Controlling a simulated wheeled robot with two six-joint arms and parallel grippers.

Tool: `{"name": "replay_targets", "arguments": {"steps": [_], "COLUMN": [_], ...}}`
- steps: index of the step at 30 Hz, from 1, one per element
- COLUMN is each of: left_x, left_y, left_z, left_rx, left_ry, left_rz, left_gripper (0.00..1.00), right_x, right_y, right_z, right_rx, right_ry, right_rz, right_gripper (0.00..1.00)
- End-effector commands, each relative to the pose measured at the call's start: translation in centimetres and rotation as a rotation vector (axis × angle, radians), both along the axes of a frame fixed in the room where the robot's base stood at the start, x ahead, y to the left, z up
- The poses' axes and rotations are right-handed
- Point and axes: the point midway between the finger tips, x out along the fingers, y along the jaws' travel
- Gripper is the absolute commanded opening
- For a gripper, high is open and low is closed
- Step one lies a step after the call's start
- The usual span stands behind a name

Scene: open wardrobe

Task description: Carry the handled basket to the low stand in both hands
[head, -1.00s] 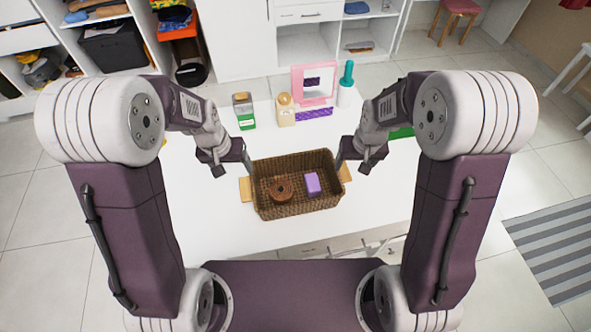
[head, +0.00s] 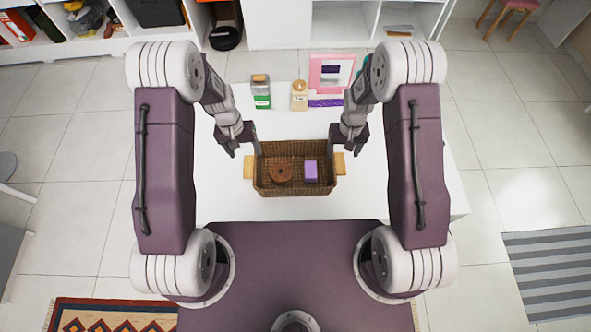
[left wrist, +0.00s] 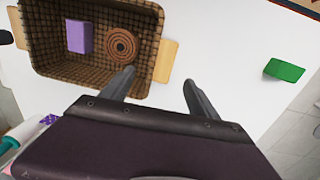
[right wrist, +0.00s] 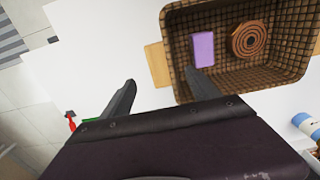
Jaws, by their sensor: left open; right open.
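The brown woven basket (head: 295,190) sits upright on the white table (head: 225,200), with a tan handle at the left end (head: 250,168) and another at the right end (head: 341,163). A purple block (head: 310,171) and a brown coiled item (head: 279,174) lie inside. My left gripper (left wrist: 158,78) is open at the left end, its fingers either side of the line of that handle. My right gripper (right wrist: 160,78) is open likewise at the right end. Neither visibly grips; finger height is hard to judge. I cannot identify the low stand.
Behind the basket stand a green-labelled jar (head: 261,92), a cream bottle (head: 299,96) and a pink-framed mirror (head: 331,74). A patterned rug (head: 110,315) and a grey striped mat (head: 550,265) lie on the floor. Open shelving (head: 345,22) runs along the back.

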Motion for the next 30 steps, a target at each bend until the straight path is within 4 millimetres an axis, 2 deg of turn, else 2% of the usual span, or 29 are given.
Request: {"name": "replay_targets", "arguments": {"steps": [6, 12, 16, 25, 30], "left_x": [-0.1, -0.1, 0.0, 0.0, 0.0], "left_y": [-0.3, -0.5, -0.5, -0.6, -0.6], "left_z": [-4.1, -6.8, -7.5, -7.7, -7.7], "left_rx": [0.000, 0.000, 0.000, 0.000, 0.000], "left_ry": [0.003, 0.002, 0.001, 0.000, 0.000], "left_rz": [0.000, 0.000, 0.000, 0.000, 0.000], "left_gripper": [0.69, 0.69, 0.69, 0.69, 0.22], "right_x": [-0.2, -0.1, -0.1, -0.1, -0.1], "right_y": [0.0, 0.0, 0.0, 0.0, 0.0], "right_z": [-4.1, -6.8, -7.5, -7.7, -7.7], "right_rx": [0.000, 0.000, 0.000, 0.000, 0.000], "right_ry": [0.005, 0.002, 0.001, 0.001, 0.001], "right_rz": [0.000, 0.000, 0.000, 0.000, 0.000], "right_gripper": [0.70, 0.70, 0.70, 0.70, 0.23]}}
